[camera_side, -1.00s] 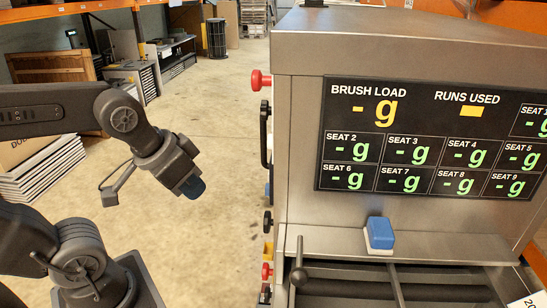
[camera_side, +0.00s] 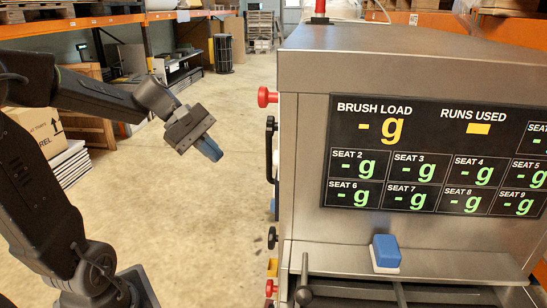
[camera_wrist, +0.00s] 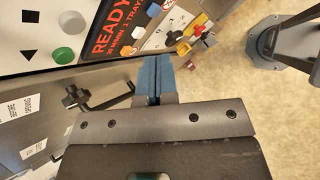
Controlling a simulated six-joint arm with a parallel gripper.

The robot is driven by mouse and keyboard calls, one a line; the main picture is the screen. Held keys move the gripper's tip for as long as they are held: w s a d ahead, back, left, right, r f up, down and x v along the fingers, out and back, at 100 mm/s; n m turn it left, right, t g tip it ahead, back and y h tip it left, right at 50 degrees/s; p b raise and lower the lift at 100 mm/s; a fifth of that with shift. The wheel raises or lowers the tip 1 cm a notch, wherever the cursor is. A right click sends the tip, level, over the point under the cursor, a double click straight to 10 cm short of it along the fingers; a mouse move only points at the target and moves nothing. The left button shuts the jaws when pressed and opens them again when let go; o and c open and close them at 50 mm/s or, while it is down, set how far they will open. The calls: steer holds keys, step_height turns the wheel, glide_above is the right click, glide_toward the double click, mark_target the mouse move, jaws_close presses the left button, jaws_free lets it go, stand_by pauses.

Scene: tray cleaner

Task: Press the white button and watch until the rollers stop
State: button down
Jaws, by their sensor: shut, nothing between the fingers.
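A round white button (camera_wrist: 71,22) sits on a pale panel at the upper left of the wrist view, above a green button (camera_wrist: 63,55). My gripper (camera_side: 212,154) is left of the steel machine (camera_side: 305,150) in the side view, in the air and apart from it. Its blue fingers are shut and empty; in the wrist view the fingertips (camera_wrist: 155,63) point toward the panel side, right of the white button and not touching it. The white button is hidden in the side view. I cannot pick out the rollers.
A display (camera_side: 430,155) shows dashes for brush load and seats. A blue block (camera_side: 385,250) with a white base rests on the machine's ledge. A red knob (camera_side: 266,97) and a dark handle (camera_side: 271,148) stick out from the machine's left side. Floor beside it is clear.

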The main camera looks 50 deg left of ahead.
mark_target(277, 158)
steer(key=shift+d, duration=0.1)
steer(key=w+d, duration=0.6)
stand_by(0.6)
steer(key=shift+w+d, duration=0.15)
stand_by(1.8)
steer(key=shift+w+d, duration=0.2)
steer(key=shift+w, duration=0.05)
